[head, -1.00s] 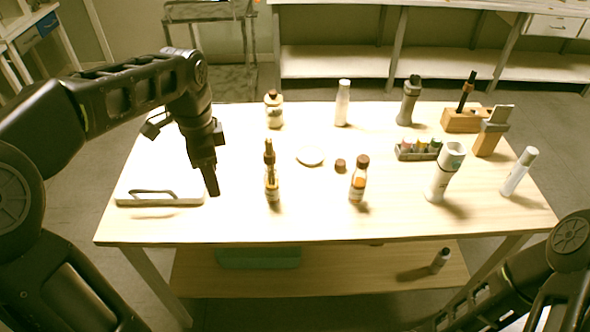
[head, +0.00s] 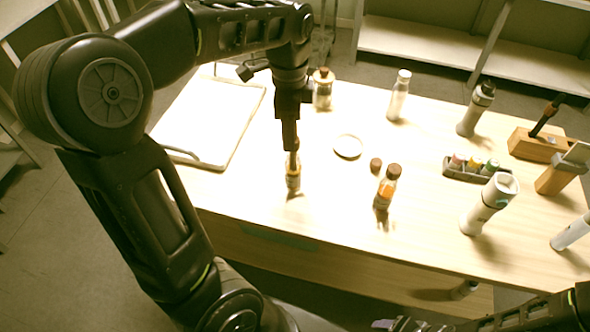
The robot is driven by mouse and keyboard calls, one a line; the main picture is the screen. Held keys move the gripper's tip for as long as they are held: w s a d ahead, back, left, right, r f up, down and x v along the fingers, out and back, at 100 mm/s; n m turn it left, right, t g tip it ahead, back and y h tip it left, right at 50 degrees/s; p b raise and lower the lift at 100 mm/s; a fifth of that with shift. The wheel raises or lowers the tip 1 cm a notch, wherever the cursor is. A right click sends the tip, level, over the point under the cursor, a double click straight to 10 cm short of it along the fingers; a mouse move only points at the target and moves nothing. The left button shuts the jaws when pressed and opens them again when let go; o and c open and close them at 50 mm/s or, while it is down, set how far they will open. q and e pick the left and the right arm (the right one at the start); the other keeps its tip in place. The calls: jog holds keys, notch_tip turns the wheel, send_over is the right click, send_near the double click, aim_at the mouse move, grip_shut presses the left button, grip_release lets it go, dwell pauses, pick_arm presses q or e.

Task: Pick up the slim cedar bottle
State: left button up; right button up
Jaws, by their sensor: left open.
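A slim amber bottle (head: 293,178) with a pale label stands upright on the table; its top is hidden behind my left gripper. My left gripper (head: 291,143) points down over this bottle and is open; the gap between its fingers does not show, and I cannot tell whether they touch the bottle. A second amber bottle (head: 385,190) with a brown cap stands to its right. The labels are too small to read, so I cannot tell which is cedar. Part of my right arm shows at the lower right, but not its gripper.
A white board (head: 235,92) lies left of the gripper. A round white dish (head: 348,146) and a brown cap (head: 376,164) lie near the bottles. A stoppered jar (head: 322,92) and a white bottle (head: 399,97) stand behind. A rack of small vials (head: 473,167) is to the right.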

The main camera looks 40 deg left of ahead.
pick_arm(q)
jog(key=shift+f, duration=0.55)
jog(key=p, duration=0.1)
send_over(293, 170)
jog(key=w+a, duration=0.2)
jog(key=shift+s+d+f, duration=0.15)
jog(key=shift+f, duration=1.2)
jog(key=shift+s+d+f, duration=0.1)
jog(key=shift+f, duration=1.2)
jog(key=shift+c, duration=0.2)
grip_shut()
